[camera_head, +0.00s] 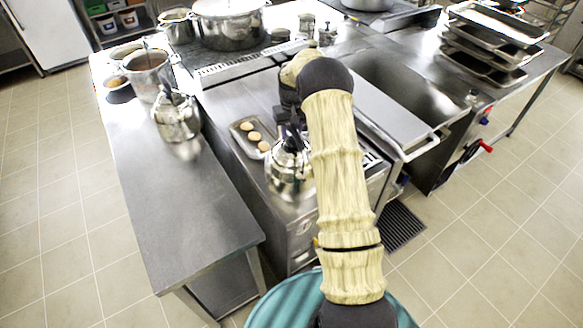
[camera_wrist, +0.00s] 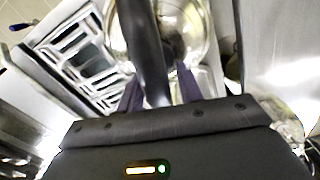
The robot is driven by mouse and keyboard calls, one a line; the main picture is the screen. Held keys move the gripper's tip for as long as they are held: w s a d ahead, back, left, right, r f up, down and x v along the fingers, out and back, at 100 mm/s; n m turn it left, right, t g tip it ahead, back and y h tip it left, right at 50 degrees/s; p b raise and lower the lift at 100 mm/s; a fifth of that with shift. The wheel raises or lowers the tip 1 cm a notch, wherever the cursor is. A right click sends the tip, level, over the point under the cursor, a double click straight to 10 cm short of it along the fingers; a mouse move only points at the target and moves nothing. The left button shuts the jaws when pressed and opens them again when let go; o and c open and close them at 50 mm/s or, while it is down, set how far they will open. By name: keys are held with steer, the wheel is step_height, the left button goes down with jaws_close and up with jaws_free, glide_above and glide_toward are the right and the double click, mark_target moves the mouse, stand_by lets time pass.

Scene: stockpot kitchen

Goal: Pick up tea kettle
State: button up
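A shiny steel tea kettle (camera_head: 287,178) with a black handle stands on the steel worktop beside the burner grates, just left of my forearm in the head view. In the wrist view its round body (camera_wrist: 192,22) shows at the top, and its black handle (camera_wrist: 150,50) runs down between the fingers of my gripper (camera_wrist: 159,92). The fingers are apart, one on each side of the handle, with small gaps visible. The fingertips are hard to make out in the head view. A second steel kettle (camera_head: 178,118) stands on the left counter.
A small tray (camera_head: 240,130) with round yellowish pieces lies just behind the kettle. A steel pot (camera_head: 148,75) stands on the left counter (camera_head: 180,215), whose front is clear. A large stockpot (camera_head: 230,28) is at the back. Stacked trays (camera_head: 490,50) are at the right.

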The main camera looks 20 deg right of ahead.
jaws_close()
stand_by(1.1)
steer(key=shift+w+r, duration=0.1)
